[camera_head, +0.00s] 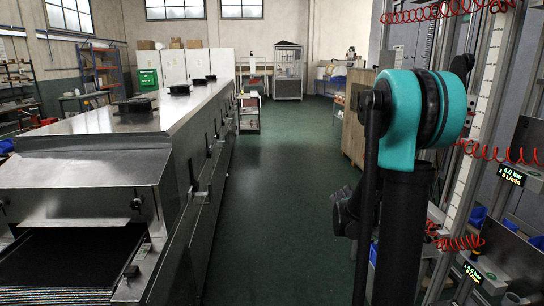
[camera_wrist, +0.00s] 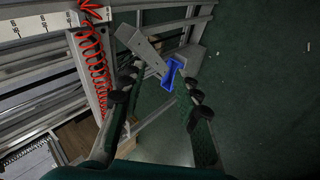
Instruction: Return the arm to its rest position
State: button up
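My arm stands at the right in the head view, with a teal joint (camera_head: 425,108) raised and dark links hanging below it. The gripper itself is not clearly seen there. In the wrist view my gripper (camera_wrist: 160,88) is open, its two dark fingers spread apart. No object touches the fingers as far as I can tell. A small blue part (camera_wrist: 172,73) on a grey bracket shows beyond the fingertips; its distance is unclear.
Metal rack posts with red coiled hoses (camera_head: 455,242) stand close to my arm at the right; a coil (camera_wrist: 91,62) shows in the wrist view. The long steel dryer (camera_head: 135,150) fills the left. The green floor (camera_head: 285,170) between is clear.

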jog(key=s+a+f+t+y, duration=0.1)
jog(key=s+a+f+y, duration=0.2)
jog(key=s+a+y, duration=0.5)
jog(key=s+a, duration=1.1)
jog(key=shift+s+m, duration=0.2)
jog(key=shift+m, duration=0.1)
jog(key=shift+d+f, duration=0.1)
jog(key=shift+d, duration=0.1)
